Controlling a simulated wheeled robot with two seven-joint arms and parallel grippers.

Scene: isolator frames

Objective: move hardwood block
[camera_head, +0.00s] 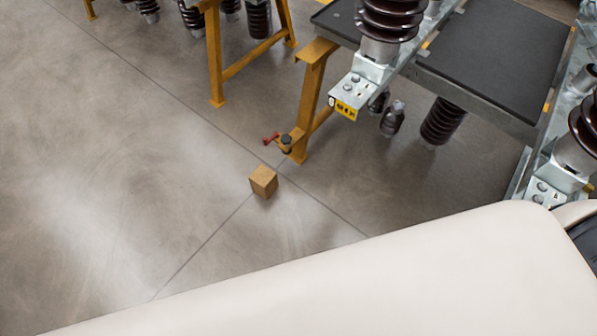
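The hardwood block (263,182) is a small light-brown cube. It sits on the grey floor near the middle of the head view, close to where floor seam lines meet. Nothing touches it, and its top and two sides show. Neither of my grippers is in view. A large white part of my own body fills the lower right and hides the floor there.
A yellow-legged stand (309,95) with a dark top (490,60) stands behind and right of the block. It carries metal frames with brown ribbed insulators (388,18). A small red-handled clamp (284,141) is by its foot. The floor (110,170) on the left is clear.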

